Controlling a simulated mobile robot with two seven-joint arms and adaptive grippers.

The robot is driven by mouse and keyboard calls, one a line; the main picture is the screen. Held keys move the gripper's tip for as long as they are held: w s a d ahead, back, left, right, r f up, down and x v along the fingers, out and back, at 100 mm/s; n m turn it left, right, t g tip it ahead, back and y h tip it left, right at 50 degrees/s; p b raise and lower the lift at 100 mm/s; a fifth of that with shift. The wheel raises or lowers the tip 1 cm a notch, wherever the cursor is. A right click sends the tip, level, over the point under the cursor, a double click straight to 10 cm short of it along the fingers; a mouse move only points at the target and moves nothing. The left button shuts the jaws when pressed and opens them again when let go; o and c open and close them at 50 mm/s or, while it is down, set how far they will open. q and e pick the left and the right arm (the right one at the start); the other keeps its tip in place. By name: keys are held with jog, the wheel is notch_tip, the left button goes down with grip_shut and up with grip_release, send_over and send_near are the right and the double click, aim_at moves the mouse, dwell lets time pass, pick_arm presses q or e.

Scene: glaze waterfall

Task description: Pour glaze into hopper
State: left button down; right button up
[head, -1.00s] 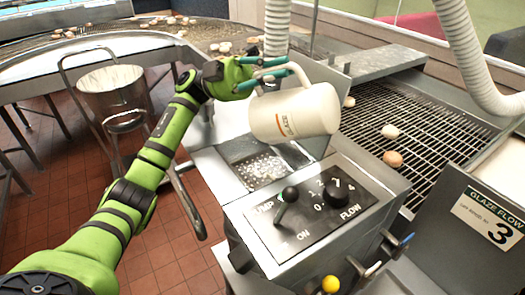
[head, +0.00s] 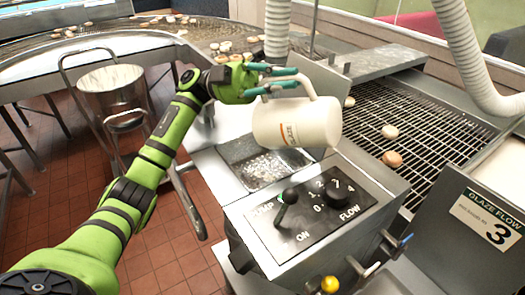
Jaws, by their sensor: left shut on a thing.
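A cream glaze jug (head: 298,123) with an orange mark and the word GLAZE is held tilted, lying almost on its side, above the hopper. My left gripper (head: 282,84) is shut on the jug's handle at its upper side. The hopper (head: 262,166) is a square metal opening behind the control panel, with a pale speckled content inside. The jug hides part of the hopper's right and far side. No stream of glaze can be made out. My right gripper is not in view.
A panel (head: 312,208) with a pump lever (head: 287,207) and flow knob (head: 337,192) stands just in front of the hopper. A wire-mesh conveyor (head: 410,140) with several round pieces runs at right. A steel bucket (head: 113,92) on a cart stands at left.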

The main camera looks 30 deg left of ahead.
pick_arm(q)
jog(key=d+r+p, duration=0.1)
jog(key=p, duration=0.1)
jog(key=d+r+y+p, duration=0.1)
jog(key=r+p, duration=0.1)
jog(key=d+r+y+p, duration=0.1)
jog(key=p, duration=0.1)
jog(key=shift+s+r, duration=0.1)
jog(key=shift+r, duration=0.05)
jog(key=d+r+y+p, duration=0.1)
jog(key=d+p, duration=0.1)
jog(key=d+r+y+p, duration=0.1)
jog(key=d+y+p, duration=0.1)
jog(key=p, duration=0.1)
jog(key=shift+r+p, duration=0.1)
jog(key=shift+p, duration=0.25)
jog(key=shift+s+d+f+y, duration=0.1)
jog(key=shift+d+f+y, duration=0.1)
jog(key=shift+d+y, duration=0.75)
jog(key=d+f+y, duration=0.3)
jog(key=d+y, duration=0.5)
jog(key=y, duration=0.7)
jog(key=shift+w+d+f+n, duration=0.25)
jog(key=shift+d+f+n, duration=0.05)
jog(key=shift+d+f, duration=0.1)
jog(key=shift+s, duration=0.1)
